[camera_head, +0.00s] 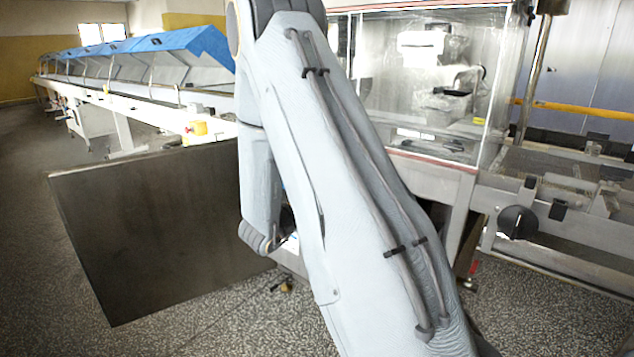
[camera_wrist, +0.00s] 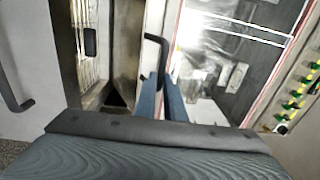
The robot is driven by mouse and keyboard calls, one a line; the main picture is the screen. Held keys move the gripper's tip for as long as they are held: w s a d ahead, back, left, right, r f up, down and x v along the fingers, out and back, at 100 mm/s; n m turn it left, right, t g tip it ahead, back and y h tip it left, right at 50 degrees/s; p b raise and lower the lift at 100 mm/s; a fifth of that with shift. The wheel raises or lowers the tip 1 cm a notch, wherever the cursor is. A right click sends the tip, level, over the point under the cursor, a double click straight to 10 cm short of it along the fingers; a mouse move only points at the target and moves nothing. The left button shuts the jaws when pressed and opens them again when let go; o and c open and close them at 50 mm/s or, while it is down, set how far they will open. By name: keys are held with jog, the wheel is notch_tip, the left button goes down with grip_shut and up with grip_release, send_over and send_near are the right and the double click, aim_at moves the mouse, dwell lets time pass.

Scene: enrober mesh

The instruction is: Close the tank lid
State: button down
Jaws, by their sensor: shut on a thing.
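My gripper (camera_wrist: 161,90) shows in the wrist view as two blue-grey fingers, shut on the lower part of a black bar handle (camera_wrist: 158,45). The handle stands on a pale metal edge beside a glazed panel. I cannot tell for sure whether that metal part is the tank lid. In the head view, a large dark flat panel (camera_head: 155,235) stands out at a slant left of my arm. It may be a lid or door of the machine. My own arm hides the gripper and the handle in the head view.
A glass-sided machine (camera_head: 430,85) stands behind my arm, with a metal conveyor frame (camera_head: 570,215) on the right. A long line with blue covers (camera_head: 150,48) runs back left. Another black handle (camera_wrist: 15,95) is at the wrist view's left. Speckled floor is free at front left.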

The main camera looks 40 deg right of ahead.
jog(key=a+f+b, duration=0.3)
jog(key=f, duration=0.3)
jog(key=shift+a+f, duration=0.1)
jog(key=shift+w, duration=0.1)
jog(key=c, duration=1.8)
grip_release()
jog(key=shift+a, duration=0.15)
jog(key=shift+c, duration=0.2)
jog(key=b+v, duration=0.1)
jog(key=v, duration=0.6)
jog(key=shift+a, duration=0.25)
